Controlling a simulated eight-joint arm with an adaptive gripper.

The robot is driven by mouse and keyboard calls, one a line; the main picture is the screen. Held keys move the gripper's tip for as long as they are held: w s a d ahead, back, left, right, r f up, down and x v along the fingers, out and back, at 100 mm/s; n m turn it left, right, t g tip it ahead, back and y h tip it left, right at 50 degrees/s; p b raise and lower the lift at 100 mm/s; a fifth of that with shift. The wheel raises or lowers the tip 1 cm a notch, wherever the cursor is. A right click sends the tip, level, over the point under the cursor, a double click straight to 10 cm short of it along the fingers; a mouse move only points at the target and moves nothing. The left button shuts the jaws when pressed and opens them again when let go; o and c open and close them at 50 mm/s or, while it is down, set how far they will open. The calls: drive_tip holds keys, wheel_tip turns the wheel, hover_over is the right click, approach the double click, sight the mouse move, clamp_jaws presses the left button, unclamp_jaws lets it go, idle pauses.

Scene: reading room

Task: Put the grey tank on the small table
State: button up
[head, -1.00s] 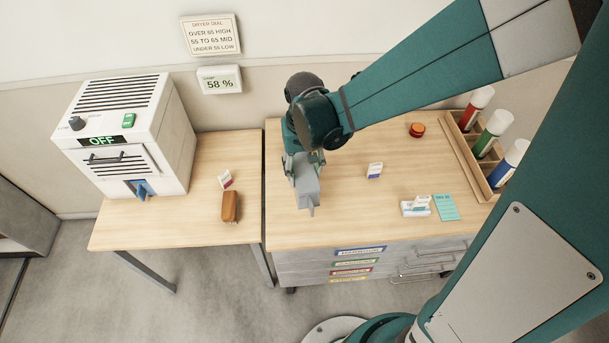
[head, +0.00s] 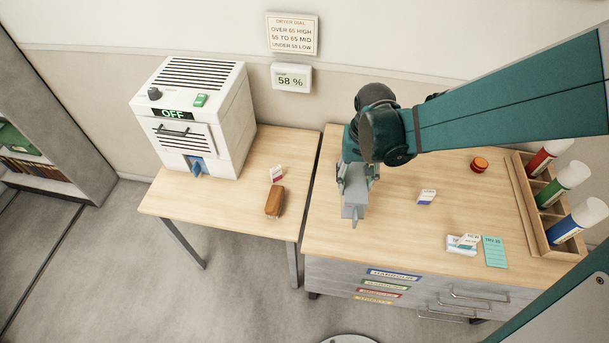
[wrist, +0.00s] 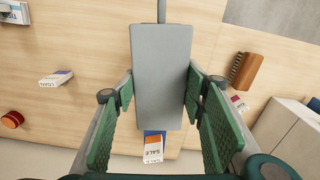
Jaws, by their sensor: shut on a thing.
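The grey tank (head: 353,204) is a plain grey block with a narrow spout-like end pointing down in the head view. My gripper (head: 357,178) is shut on it and holds it over the left part of the drawer desk. In the wrist view the tank (wrist: 162,75) sits between my green finger pads. I cannot tell how high its lower end is above the desktop. The small table (head: 225,203) stands left of the desk, across a narrow gap.
The small table's front is clear.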

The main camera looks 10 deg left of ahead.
drive_tip(key=w+a+f, duration=0.3)
drive_tip(key=w+a, duration=1)
drive_tip(key=a, duration=0.4)
drive_tip(key=w+a+f+m, duration=0.1)
drive_tip(key=w+a+f, duration=0.1)
drive_tip(key=w+a, duration=1.2)
drive_tip(key=shift+w+a+f, duration=0.3)
drive_tip(key=shift+a+f, duration=0.1)
drive_tip(key=shift+a, duration=1.5)
wheel_tip(320, 180, down, 6)
drive_tip(key=shift+f, duration=0.15)
drive_tip(key=shift+f, duration=1.85)
drive_tip(key=shift+f, duration=0.2)
